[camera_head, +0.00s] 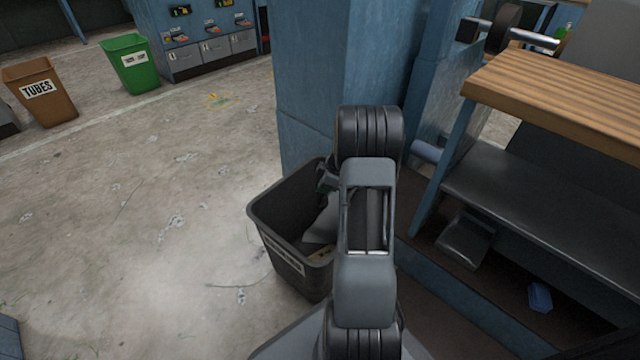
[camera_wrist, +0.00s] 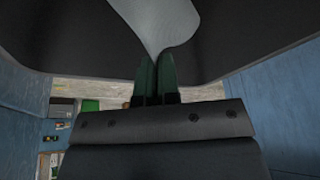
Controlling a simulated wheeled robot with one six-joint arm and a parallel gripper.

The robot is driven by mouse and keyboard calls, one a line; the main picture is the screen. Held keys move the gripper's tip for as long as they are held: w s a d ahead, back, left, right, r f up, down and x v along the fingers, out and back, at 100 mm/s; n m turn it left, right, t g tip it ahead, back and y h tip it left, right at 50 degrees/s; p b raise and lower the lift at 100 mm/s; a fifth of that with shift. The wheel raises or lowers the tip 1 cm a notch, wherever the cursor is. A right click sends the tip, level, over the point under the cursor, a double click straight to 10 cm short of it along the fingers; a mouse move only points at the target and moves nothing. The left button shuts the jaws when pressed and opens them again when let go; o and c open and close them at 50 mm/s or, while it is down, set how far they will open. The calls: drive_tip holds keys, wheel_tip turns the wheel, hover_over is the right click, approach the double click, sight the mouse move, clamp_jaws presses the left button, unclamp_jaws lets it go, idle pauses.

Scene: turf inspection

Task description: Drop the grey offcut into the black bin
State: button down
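The black bin (camera_head: 283,262) stands on the floor left of my arm in the head view, with a label on its front. Its dark inside also fills the top of the wrist view (camera_wrist: 60,35). My gripper (camera_head: 328,182) is at the bin's back right rim, partly hidden by my arm. In the wrist view the green fingers (camera_wrist: 157,62) are close together, with the tapered end of the pale grey offcut (camera_wrist: 158,22) between their tips. The offcut (camera_head: 319,226) shows against the bin's inside in the head view, partly hidden by my arm.
A blue pillar (camera_head: 310,80) stands right behind the bin. A wooden-topped bench (camera_head: 570,95) is at the right. A brown TUBES bin (camera_head: 42,105) and a green bin (camera_head: 130,75) stand far left. The left floor is open.

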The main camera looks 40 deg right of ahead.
drive_tip(key=c, duration=1.8)
unclamp_jaws()
drive_tip(key=o, duration=0.5)
drive_tip(key=shift+o, duration=0.6)
drive_tip(key=o, duration=0.5)
drive_tip(key=shift+o, duration=0.6)
drive_tip(key=o, duration=0.6)
drive_tip(key=shift+c, duration=0.2)
drive_tip(key=shift+g+h, duration=0.7)
drive_tip(key=shift+h, duration=0.1)
drive_tip(key=r+p, duration=0.5)
drive_tip(key=p, duration=0.2)
drive_tip(key=shift+s+d+r, duration=0.4)
